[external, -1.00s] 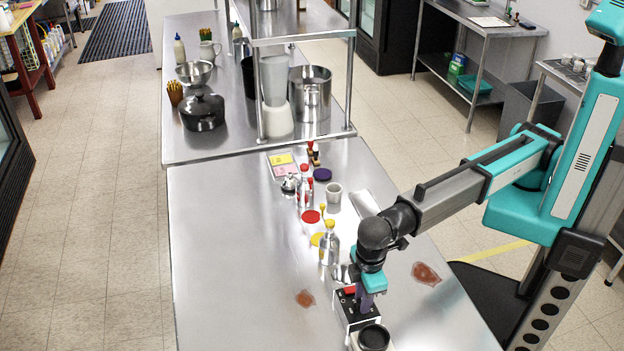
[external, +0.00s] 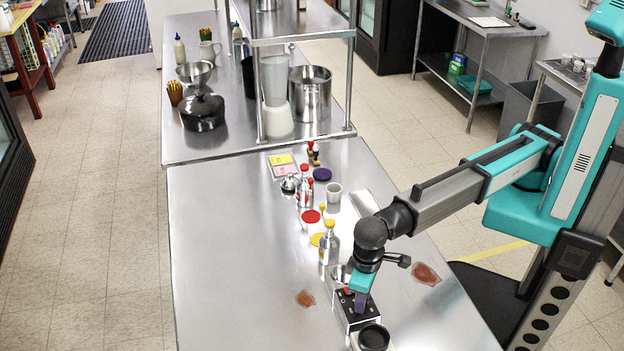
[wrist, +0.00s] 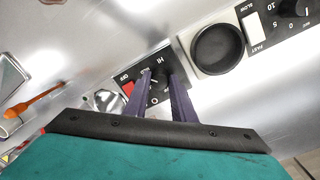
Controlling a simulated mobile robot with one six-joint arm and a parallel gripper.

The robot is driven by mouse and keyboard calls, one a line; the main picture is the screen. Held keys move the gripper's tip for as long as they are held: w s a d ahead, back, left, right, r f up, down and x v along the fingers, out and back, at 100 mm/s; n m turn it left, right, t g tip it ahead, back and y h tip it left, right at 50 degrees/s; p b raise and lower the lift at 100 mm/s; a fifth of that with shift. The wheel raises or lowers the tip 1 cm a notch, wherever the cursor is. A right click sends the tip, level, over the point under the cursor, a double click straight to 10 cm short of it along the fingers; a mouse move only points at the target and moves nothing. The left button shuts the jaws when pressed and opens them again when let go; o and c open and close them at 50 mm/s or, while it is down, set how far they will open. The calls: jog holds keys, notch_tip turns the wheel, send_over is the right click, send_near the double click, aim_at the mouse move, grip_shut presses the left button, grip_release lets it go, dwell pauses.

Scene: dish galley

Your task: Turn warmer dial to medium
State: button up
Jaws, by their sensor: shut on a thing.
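The warmer's control box (external: 343,306) stands near the front of the steel table. Its black face (wrist: 123,77) shows in the wrist view with white lettering, including OFF and HI, and a red switch (wrist: 128,89) at the left. My gripper (wrist: 157,80) points down at this face, its purple fingers at the dial. It is shut on the dial, which the fingers largely hide. I cannot read the dial's setting. In the external view my gripper (external: 361,301) is over the box, and the dial is hidden.
A round black-topped device (wrist: 217,48) sits right beside the box; a second panel (wrist: 278,22) marked SLOW and FAST is beyond it. A yellow-capped bottle (external: 329,245) stands behind the box. Brown-red stains (external: 426,274) mark the table. The table's left side is clear.

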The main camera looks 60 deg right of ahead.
dwell(0.3)
jog(key=o, duration=1.1)
jog(key=shift+c, duration=0.2)
jog(key=shift+r, duration=0.1)
notch_tip(320, 180, up, 14)
jog(key=b, duration=0.3)
jog(key=shift+a+f, duration=0.2)
jog(key=shift+a, duration=0.1)
